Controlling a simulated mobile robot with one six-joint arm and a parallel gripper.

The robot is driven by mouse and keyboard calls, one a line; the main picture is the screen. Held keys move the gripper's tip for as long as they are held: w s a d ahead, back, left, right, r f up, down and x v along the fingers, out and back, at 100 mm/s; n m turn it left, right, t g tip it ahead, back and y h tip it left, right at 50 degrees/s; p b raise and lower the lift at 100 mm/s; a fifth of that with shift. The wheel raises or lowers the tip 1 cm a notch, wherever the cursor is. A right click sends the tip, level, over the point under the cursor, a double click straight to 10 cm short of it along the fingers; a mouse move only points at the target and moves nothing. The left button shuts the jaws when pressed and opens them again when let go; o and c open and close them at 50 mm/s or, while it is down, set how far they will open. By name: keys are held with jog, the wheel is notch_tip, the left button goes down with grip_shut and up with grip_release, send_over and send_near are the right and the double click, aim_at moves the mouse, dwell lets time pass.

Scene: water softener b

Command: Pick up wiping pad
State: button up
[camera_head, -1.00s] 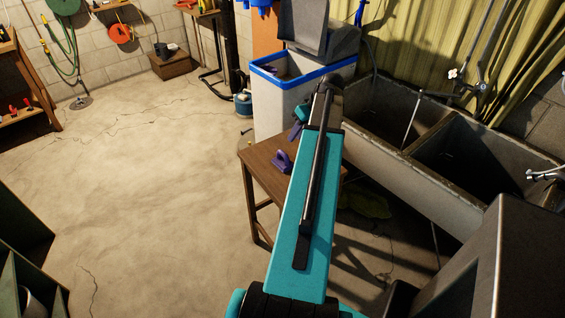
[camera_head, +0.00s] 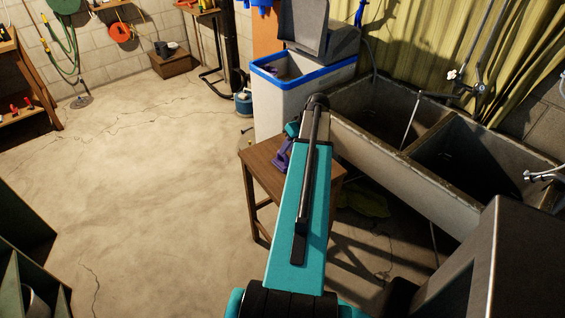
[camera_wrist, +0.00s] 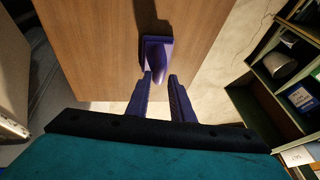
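The wiping pad (camera_wrist: 157,49) is a purple pad with a raised handle, lying on the small wooden table (camera_head: 258,163). In the wrist view it sits just beyond my fingertips. My gripper (camera_wrist: 161,77) is open, with its two purple fingers apart and nothing seen held between them. The near end of the pad lines up with the gap between the fingers; whether they touch it I cannot tell. In the head view the pad (camera_head: 280,161) shows at the left of my arm, close against the purple fingers, and my arm hides part of the table.
A white bin with a blue rim (camera_head: 285,105) stands behind the table. A double stone sink (camera_head: 385,155) is to the right. Open floor (camera_head: 150,190) lies to the left. Green shelving (camera_wrist: 280,95) shows at the right of the wrist view.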

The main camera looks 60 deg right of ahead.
aim_at(283, 159)
dwell(0.3)
jog(key=shift+p+x, duration=1.15)
jog(key=shift+x, duration=1.5)
jog(key=shift+c, duration=0.3)
grip_shut()
